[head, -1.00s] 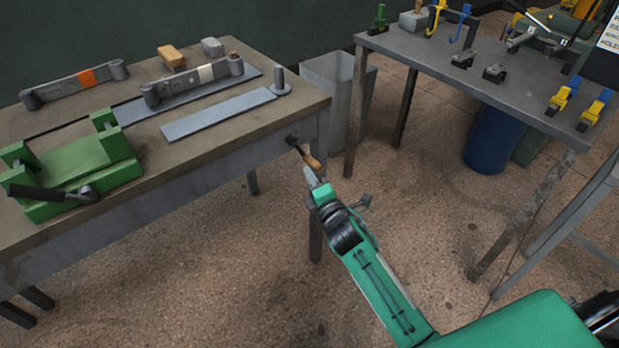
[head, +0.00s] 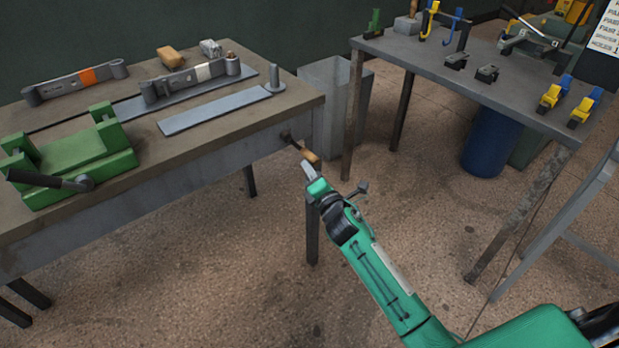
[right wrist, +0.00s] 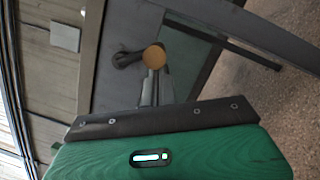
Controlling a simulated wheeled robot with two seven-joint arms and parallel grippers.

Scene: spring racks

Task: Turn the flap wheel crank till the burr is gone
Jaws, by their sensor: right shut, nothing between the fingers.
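My right gripper (head: 306,168) is just below and in front of the handle. Its fingers (right wrist: 155,85) are shut and empty. I cannot tell whether they touch the handle. My left gripper is not in view. I cannot make out the flap wheel or a burr.
The left workbench (head: 215,140) carries a green fixture (head: 75,160), leaf springs with orange (head: 88,77) and white (head: 203,72) bands, and flat bars. A grey bin (head: 335,110) stands behind its corner. A second table (head: 425,55) holds several clamps.

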